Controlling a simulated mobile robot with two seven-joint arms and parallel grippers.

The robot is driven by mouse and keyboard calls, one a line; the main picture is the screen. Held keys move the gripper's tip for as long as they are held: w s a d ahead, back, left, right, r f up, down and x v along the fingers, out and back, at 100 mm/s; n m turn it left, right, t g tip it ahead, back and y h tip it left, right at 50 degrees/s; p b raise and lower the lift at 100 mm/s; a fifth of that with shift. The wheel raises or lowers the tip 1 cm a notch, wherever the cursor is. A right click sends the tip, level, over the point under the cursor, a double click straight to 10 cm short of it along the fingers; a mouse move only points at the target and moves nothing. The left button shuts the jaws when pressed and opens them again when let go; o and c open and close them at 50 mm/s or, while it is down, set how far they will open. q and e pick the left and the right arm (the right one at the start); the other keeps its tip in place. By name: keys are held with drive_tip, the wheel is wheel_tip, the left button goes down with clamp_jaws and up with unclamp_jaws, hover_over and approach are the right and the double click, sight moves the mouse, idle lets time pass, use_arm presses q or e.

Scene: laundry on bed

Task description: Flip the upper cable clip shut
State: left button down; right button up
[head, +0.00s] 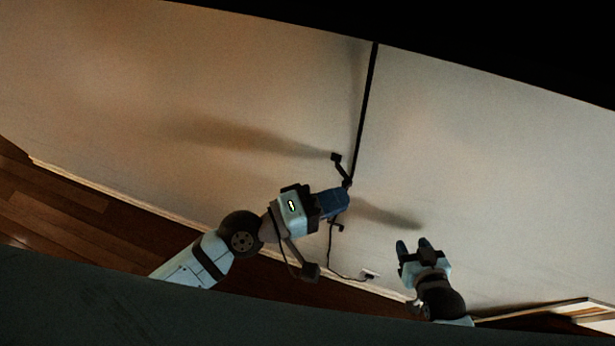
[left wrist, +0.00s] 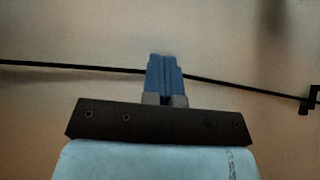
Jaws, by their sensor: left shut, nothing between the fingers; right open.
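A black cable (head: 366,100) runs down the pale wall. The upper cable clip (head: 338,160) is a small dark piece with its flap standing out to the upper left of the cable, so it looks open. My left gripper (head: 345,200) is shut and empty, its blue fingers just below the upper clip and overlapping the cable in the picture; contact cannot be told. In the left wrist view the shut fingers (left wrist: 164,62) stand before the cable (left wrist: 70,67). A dark clip (left wrist: 312,98) shows at the right edge; which one is unclear. My right gripper (head: 413,245) is open and empty, to the lower right.
A lower dark clip (head: 339,227) shows just below my left gripper. The cable's lower end leads to a plug at a wall socket (head: 371,274). Wooden floor (head: 60,205) lies at the left. A pale framed piece (head: 560,310) is at the lower right. The wall right of the cable is clear.

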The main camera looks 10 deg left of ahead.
use_arm(q)
drive_tip(key=shift+w+d, duration=0.15)
drive_tip(key=shift+d, duration=0.65)
drive_tip(key=b+v, duration=0.5)
drive_tip(key=v, duration=0.8)
drive_tip(key=shift+a, duration=0.35)
